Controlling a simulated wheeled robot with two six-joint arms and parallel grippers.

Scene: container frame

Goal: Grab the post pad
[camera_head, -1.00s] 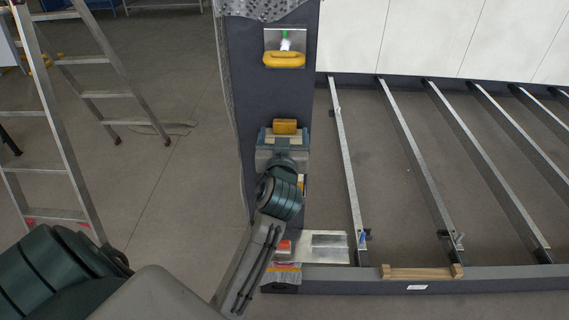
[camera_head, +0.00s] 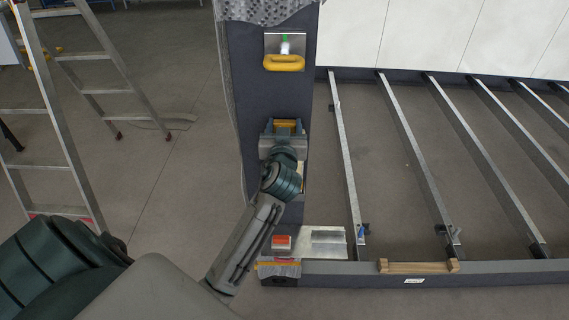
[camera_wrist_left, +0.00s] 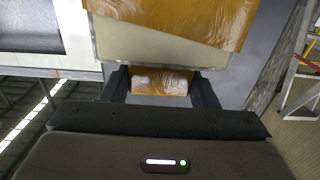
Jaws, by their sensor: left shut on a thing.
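The post pad (camera_head: 285,122) is an orange-yellow block at the dark post in the head view. It sits between the fingers of my left gripper (camera_head: 284,129), which is shut on it. In the left wrist view, an orange-brown, shiny part of the pad (camera_wrist_left: 158,83) shows between the two dark fingers (camera_wrist_left: 160,88). A larger orange wrapped piece with a pale face (camera_wrist_left: 160,42) lies just beyond the fingertips; I cannot tell whether it joins the gripped part. The gripper body hides the pad's lower side. My right gripper is out of view.
The dark post (camera_head: 270,90) carries a yellow-handled tool (camera_head: 284,62) further up. A metal plate (camera_head: 325,240) and a small red block (camera_head: 281,242) lie near its foot. Metal bars (camera_head: 410,150) run across the frame on the right. A ladder (camera_head: 60,150) stands left on open floor.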

